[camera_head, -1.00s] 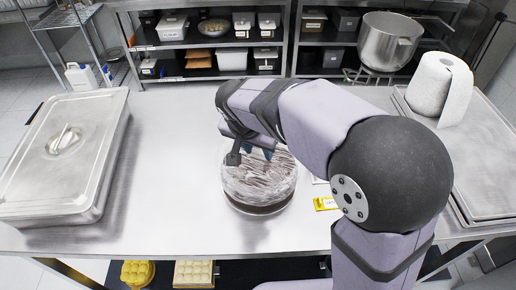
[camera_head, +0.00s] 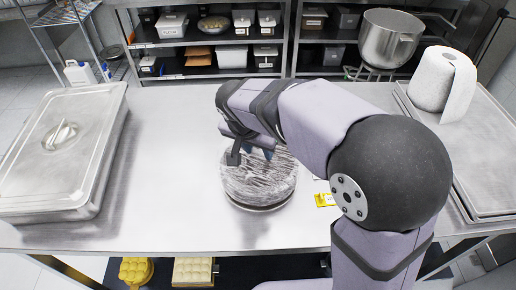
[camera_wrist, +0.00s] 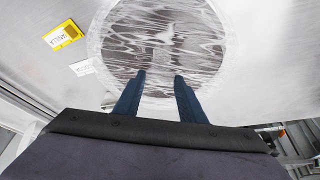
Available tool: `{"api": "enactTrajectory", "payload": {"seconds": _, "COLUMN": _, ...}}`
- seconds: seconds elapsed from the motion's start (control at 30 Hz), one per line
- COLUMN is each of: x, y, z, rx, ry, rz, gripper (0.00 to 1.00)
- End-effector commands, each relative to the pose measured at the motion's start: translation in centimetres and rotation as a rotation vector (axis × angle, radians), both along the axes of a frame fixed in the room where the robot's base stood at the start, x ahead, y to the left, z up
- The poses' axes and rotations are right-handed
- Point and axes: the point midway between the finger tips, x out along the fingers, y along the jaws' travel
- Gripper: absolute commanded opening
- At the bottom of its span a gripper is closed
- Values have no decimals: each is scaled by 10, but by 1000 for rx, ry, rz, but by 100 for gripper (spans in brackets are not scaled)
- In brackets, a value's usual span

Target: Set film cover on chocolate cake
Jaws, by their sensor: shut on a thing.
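The film cover (camera_head: 250,182) is a clear, wrinkled wrap over the round dark chocolate cake (camera_head: 262,206) in the middle of the table. It spans the cake's top and comes down its sides nearly to the base. The cake's brown shows through the film. My gripper (camera_head: 256,153) is at the top of the film, its blue fingers pointing down. In the wrist view the two fingers (camera_wrist: 160,75) hold the film cover (camera_wrist: 165,35) between slightly parted tips. The exact grip point on the film is too fine to see, and my arm hides part of the far side.
A yellow label card (camera_head: 325,200) lies right of the cake. A lidded steel pan (camera_head: 62,150) fills the left side. A paper roll (camera_head: 445,85) stands on trays (camera_head: 485,150) at the right. The table left of and in front of the cake is clear.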

Motion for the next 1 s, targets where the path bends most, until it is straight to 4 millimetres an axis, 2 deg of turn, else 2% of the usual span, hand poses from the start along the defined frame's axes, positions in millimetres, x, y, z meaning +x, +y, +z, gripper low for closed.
{"api": "enactTrajectory", "payload": {"seconds": 1.0, "x": 0, "y": 0, "z": -20, "rx": 0, "ry": 0, "rz": 0, "gripper": 4}}
